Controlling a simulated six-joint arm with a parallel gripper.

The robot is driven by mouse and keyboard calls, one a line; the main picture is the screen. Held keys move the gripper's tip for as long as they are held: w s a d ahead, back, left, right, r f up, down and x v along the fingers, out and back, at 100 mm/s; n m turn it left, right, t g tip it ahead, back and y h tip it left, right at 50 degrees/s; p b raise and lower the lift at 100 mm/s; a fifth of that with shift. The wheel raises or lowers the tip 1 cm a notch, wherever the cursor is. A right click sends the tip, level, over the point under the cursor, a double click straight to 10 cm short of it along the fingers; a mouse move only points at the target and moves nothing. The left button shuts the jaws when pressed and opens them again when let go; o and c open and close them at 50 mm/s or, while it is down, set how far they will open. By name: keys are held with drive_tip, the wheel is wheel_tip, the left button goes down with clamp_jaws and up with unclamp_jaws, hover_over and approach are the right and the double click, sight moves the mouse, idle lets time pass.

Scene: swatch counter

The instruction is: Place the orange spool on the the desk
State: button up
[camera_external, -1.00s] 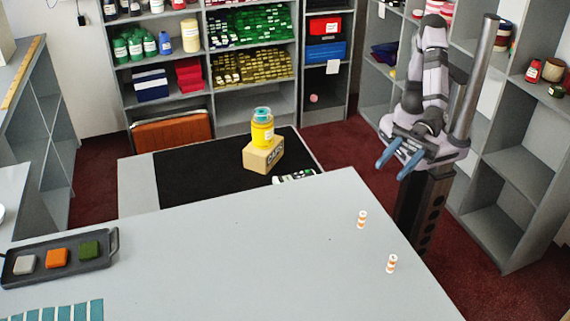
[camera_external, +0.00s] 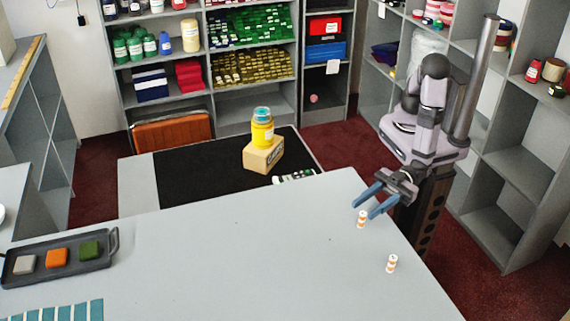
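Two small orange-and-white spools stand upright on the grey desk (camera_external: 250,250), near its right edge. The farther spool (camera_external: 361,220) is just below my gripper's fingertips in the picture. The nearer spool (camera_external: 391,263) stands apart, closer to the front right. My gripper (camera_external: 364,210) has blue fingers spread apart, with nothing held. It points down and left over the desk's far right corner, and one fingertip slightly overlaps the top of the farther spool. I cannot tell whether it touches the spool.
A dark tray (camera_external: 60,268) with white, orange and green blocks lies at the desk's left. Teal strips (camera_external: 65,311) lie at the front left. Beyond the desk, a yellow jar (camera_external: 262,133) sits on a cardboard box (camera_external: 263,157). The desk's middle is clear.

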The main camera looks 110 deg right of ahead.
sight(362, 212)
drive_tip(key=shift+f, duration=0.4)
drive_tip(key=shift+w+a+r+p, duration=0.2)
drive_tip(key=shift+w+p, duration=0.1)
drive_tip(key=shift+w, duration=0.2)
drive_tip(key=shift+w+a+f, duration=0.15)
drive_tip(key=shift+w+a, duration=0.1)
drive_tip(key=shift+w, duration=0.25)
drive_tip(key=shift+w+a+p, duration=0.25)
drive_tip(key=shift+w+p, duration=0.1)
drive_tip(key=shift+p, duration=0.15)
drive_tip(key=x, duration=0.1)
drive_tip(key=p+x, duration=0.1)
drive_tip(key=x, duration=0.1)
drive_tip(key=shift+a+r+p, duration=0.2)
drive_tip(key=shift+p, duration=0.1)
drive_tip(key=shift+w+a+f, duration=0.1)
drive_tip(key=shift+w+a, duration=0.15)
drive_tip(key=shift+w, duration=0.3)
clamp_jaws()
